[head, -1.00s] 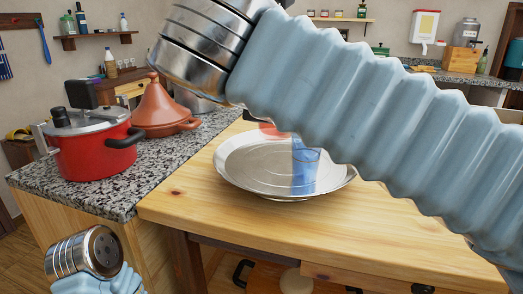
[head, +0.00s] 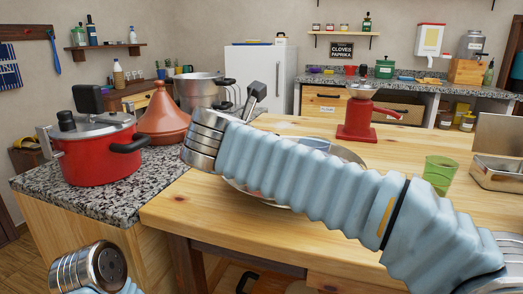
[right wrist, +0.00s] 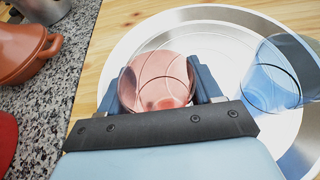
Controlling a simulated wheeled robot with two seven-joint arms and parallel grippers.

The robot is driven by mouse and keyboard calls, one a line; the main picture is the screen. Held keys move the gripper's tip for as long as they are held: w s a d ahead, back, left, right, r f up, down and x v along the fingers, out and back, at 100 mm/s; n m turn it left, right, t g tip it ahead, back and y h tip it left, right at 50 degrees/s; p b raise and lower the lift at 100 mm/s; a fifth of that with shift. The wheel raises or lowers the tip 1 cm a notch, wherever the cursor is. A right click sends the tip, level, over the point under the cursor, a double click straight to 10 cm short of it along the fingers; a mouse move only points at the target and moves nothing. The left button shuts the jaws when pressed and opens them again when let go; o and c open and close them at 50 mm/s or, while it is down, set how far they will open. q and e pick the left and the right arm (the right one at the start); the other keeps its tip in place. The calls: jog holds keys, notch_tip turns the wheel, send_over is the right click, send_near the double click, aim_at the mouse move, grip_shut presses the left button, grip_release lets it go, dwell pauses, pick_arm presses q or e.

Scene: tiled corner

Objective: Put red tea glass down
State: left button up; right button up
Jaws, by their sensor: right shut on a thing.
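The red tea glass (right wrist: 160,82) shows in the right wrist view, between the dark fingers of my right gripper (right wrist: 165,88), which is shut on it. It is over the left part of the round silver tray (right wrist: 122,52). I cannot tell whether its base touches the tray. A blue glass (right wrist: 272,78) is on the tray to the right, apart from the red glass. In the head view my right arm covers much of the tray (head: 345,153) and hides the red glass and my right gripper. My left gripper is out of view.
A green glass (head: 440,172) and a red grinder (head: 357,118) stand on the wooden table (head: 190,212). A metal bin (head: 495,172) is at the right. A red pot (head: 95,150) and brown tagine (head: 163,118) stand on the granite counter at left. The table's front left is clear.

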jog(key=o, duration=1.1)
jog(key=shift+r, duration=0.15)
jog(key=v, duration=1.2)
jog(key=shift+d+p, duration=0.1)
jog(key=shift+p, duration=0.3)
